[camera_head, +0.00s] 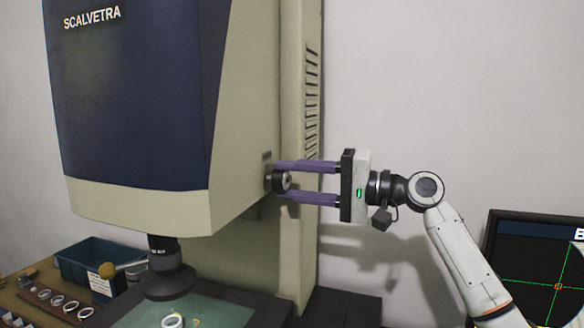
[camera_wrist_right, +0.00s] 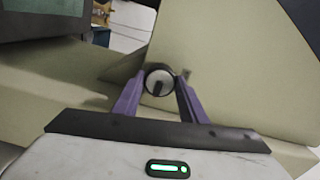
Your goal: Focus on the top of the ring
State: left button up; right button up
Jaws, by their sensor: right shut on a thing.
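The measuring machine (camera_head: 145,110), marked SCALVETRA, fills the left and middle of the head view. A round dark focus knob (camera_head: 280,181) sits on its right side. It also shows in the right wrist view (camera_wrist_right: 159,81), with a pale face. My right gripper (camera_head: 278,181) has its purple fingers shut on the knob, one above and one below. A pale ring (camera_head: 173,321) lies on the machine's stage (camera_head: 215,312), below and a little right of the dark lens (camera_head: 167,275). The frame's bottom edge cuts the ring. My left gripper is not in view.
Several loose rings (camera_head: 57,300) lie on a brown board at the lower left. A monitor (camera_head: 545,262) with green crosshair lines stands at the right.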

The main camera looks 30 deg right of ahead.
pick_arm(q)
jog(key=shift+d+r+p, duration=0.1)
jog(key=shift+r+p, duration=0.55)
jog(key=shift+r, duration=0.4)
pick_arm(e)
jog(key=shift+m, duration=0.8)
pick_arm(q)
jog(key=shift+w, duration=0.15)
pick_arm(e)
jog(key=o, duration=1.1)
jog(key=shift+c, duration=0.2)
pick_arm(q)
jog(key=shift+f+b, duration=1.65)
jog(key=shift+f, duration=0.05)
pick_arm(e)
jog(key=v, duration=1)
jog(key=shift+s, duration=0.15)
